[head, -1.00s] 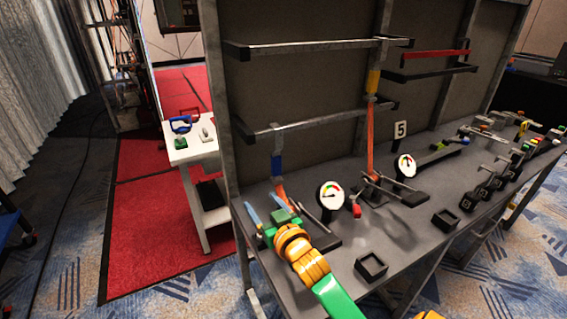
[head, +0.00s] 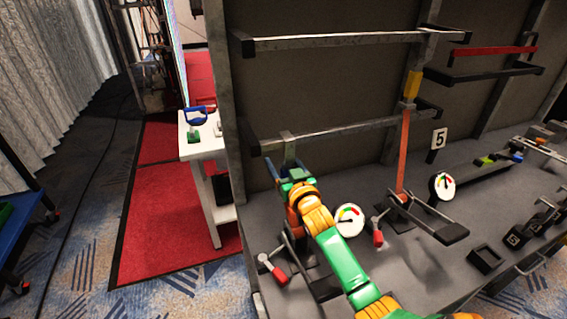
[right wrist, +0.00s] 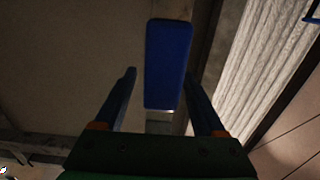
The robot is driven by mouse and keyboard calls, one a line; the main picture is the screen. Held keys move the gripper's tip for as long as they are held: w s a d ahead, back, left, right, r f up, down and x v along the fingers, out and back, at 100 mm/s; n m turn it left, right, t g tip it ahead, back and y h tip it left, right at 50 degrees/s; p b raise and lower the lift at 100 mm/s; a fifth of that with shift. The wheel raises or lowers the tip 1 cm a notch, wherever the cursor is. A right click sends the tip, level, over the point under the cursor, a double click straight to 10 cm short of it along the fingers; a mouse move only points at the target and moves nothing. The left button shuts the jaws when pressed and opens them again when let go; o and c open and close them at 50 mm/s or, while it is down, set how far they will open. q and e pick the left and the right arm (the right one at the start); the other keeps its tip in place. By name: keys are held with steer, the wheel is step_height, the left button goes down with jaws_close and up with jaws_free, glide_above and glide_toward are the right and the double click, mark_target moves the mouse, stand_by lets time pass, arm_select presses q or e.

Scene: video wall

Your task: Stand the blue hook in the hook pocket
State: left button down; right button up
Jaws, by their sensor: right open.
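The blue hook shows in the right wrist view as an upright blue block (right wrist: 168,62). In the head view its grey upper part (head: 289,146) hangs at the lower rail (head: 345,127), and its blue part is hidden behind my gripper. My right gripper (head: 287,168) is at the hook just below that rail. In the right wrist view its two fingers (right wrist: 159,80) are apart, with the blue block between and beyond them; contact cannot be told. A black open-topped box (head: 487,258) stands on the bench; I cannot tell whether it is the hook pocket. My left gripper is not in view.
Gauges (head: 348,219) and red-ended levers (head: 377,237) crowd the bench near my arm. A white cart (head: 205,150) holds handled things at the left.

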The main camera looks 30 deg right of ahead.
steer(key=shift+s+r, duration=0.1)
steer(key=shift+c, duration=0.7)
steer(key=shift+a, duration=0.1)
steer(key=c, duration=0.3)
jaws_close()
step_height(320, 180, up, 3)
steer(key=p, duration=0.3)
steer(key=shift+r+p, duration=0.1)
steer(key=shift+p, duration=0.2)
